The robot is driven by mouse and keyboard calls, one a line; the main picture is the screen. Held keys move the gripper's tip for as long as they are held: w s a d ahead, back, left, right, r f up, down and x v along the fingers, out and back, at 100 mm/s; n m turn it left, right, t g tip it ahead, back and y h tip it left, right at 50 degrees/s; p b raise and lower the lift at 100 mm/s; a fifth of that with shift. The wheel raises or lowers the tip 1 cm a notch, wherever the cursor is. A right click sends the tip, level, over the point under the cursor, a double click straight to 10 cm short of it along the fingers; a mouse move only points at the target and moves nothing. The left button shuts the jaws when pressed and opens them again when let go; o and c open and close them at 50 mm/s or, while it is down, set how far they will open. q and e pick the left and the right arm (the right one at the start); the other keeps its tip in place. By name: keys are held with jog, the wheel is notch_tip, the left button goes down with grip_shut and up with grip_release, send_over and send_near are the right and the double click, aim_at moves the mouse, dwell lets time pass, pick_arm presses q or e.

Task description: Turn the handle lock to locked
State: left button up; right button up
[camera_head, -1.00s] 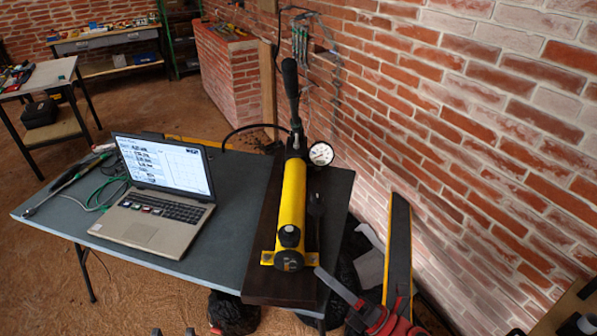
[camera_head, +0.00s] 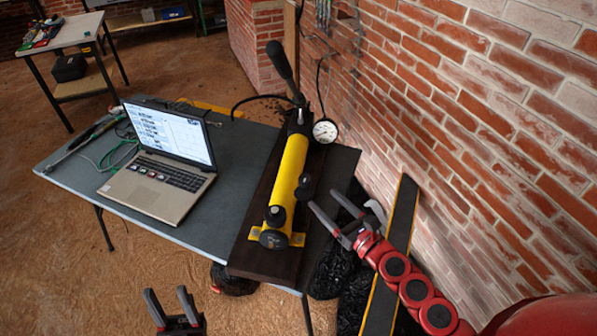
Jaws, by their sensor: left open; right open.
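A yellow hand pump (camera_head: 290,180) lies on a dark board on the table, with a long black lever handle (camera_head: 279,61) standing up and tilted at its far end. A black knob (camera_head: 306,187) sits at the pump's right side near the front; another black cap (camera_head: 275,216) is on its near end. I cannot tell which part is the handle lock or its setting. My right gripper (camera_head: 345,208) is open and empty, right of the knob and apart from it. My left gripper (camera_head: 167,292) is open and empty, low in front of the table.
An open laptop (camera_head: 160,190) stands left of the pump on the grey table (camera_head: 82,180). A round gauge (camera_head: 325,131) is at the pump's far right. A brick wall (camera_head: 480,130) closes the right side. A yellow-edged black beam (camera_head: 400,225) leans behind my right gripper.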

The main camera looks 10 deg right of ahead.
aim_at(302, 176)
jog(key=p+x, duration=0.3)
jog(key=x, duration=0.8)
jog(key=shift+w+a, duration=0.15)
jog(key=shift+w, duration=0.2)
jog(key=shift+w+a, duration=0.2)
jog(key=shift+w, duration=0.1)
jog(key=shift+c, duration=0.2)
grip_shut()
